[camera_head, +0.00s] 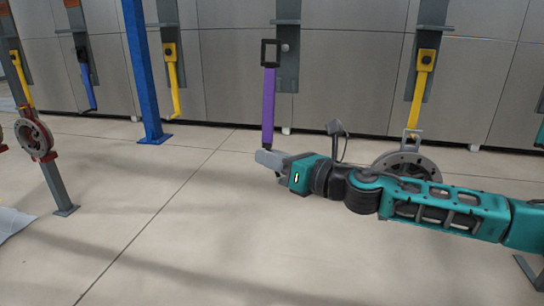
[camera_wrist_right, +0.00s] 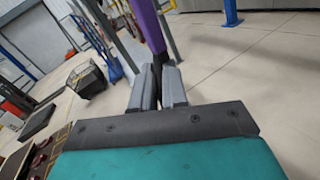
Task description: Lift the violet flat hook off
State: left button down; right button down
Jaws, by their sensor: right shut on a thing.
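The violet flat hook (camera_head: 268,105) is upright, with a black square open frame at its top. In the head view the frame stands just left of the round peg (camera_head: 285,47) on a grey hanger plate (camera_head: 288,70); the peg does not show through its opening. Depth between them is hard to tell. My right gripper (camera_head: 266,157) is shut on the hook's lower end. In the right wrist view the violet hook (camera_wrist_right: 149,28) rises from between the two grey fingers (camera_wrist_right: 158,86). My left gripper is not in view.
Yellow hooks (camera_head: 173,80) (camera_head: 417,90) and a blue hook (camera_head: 86,80) hang on other hanger plates. A blue post (camera_head: 144,70) stands to the left. A grey round flange (camera_head: 408,165) is behind my right arm. The floor in front is clear.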

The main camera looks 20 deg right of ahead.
jog(key=s+a, duration=0.7)
jog(key=s, duration=0.3)
jog(key=shift+s, duration=0.35)
dwell(0.7)
